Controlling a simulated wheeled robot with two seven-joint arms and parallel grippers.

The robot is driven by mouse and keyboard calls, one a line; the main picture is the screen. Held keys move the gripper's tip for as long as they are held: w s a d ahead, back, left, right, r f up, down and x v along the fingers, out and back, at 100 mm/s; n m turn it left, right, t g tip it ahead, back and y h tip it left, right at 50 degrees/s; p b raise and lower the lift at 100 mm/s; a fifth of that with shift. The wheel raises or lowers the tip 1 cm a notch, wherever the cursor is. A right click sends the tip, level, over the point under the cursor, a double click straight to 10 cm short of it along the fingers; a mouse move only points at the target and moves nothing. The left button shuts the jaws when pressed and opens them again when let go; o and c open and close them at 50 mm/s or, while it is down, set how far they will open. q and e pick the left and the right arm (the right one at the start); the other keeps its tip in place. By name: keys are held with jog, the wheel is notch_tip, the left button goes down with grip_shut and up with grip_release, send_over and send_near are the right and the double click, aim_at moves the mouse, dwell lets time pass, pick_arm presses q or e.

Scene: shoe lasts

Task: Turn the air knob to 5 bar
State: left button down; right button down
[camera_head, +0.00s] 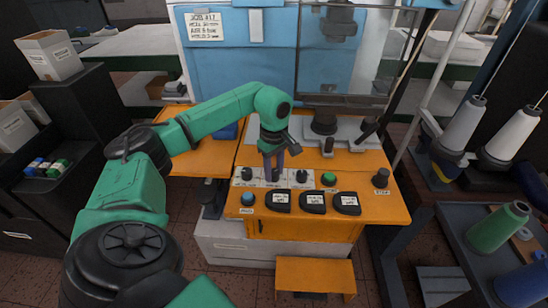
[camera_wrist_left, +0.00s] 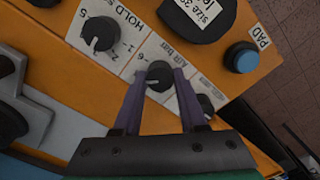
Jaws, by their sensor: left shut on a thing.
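The air knob (camera_wrist_left: 160,75) is a round black dial with a pale pointer mark on a white scale strip. In the left wrist view it sits between the two purple fingers of my left gripper (camera_wrist_left: 162,82), which is shut on it. A printed AIR BAR label and a 6 show beside it; the rest of its scale is partly hidden by the fingers. In the head view my left gripper (camera_head: 274,172) points down at the orange console (camera_head: 380,210) and hides the knob. My right gripper is not in view.
Another black knob (camera_wrist_left: 100,33) labelled HOLD is on the strip, and one more (camera_wrist_left: 204,104) is beside a finger. A blue button (camera_head: 248,199), a green button (camera_head: 328,179) and black labelled pads (camera_head: 314,202) are close by. A job card (camera_head: 204,27) hangs behind.

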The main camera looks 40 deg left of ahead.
aim_at(275, 172)
pick_arm(q)
jog(key=shift+w+r, duration=0.1)
jog(key=shift+r, duration=0.05)
jog(key=shift+c, duration=2.3)
grip_release()
notch_tip(275, 172, up, 14)
jog(key=shift+r+p, duration=0.25)
jog(key=shift+p, duration=0.1)
jog(key=shift+f, duration=0.1)
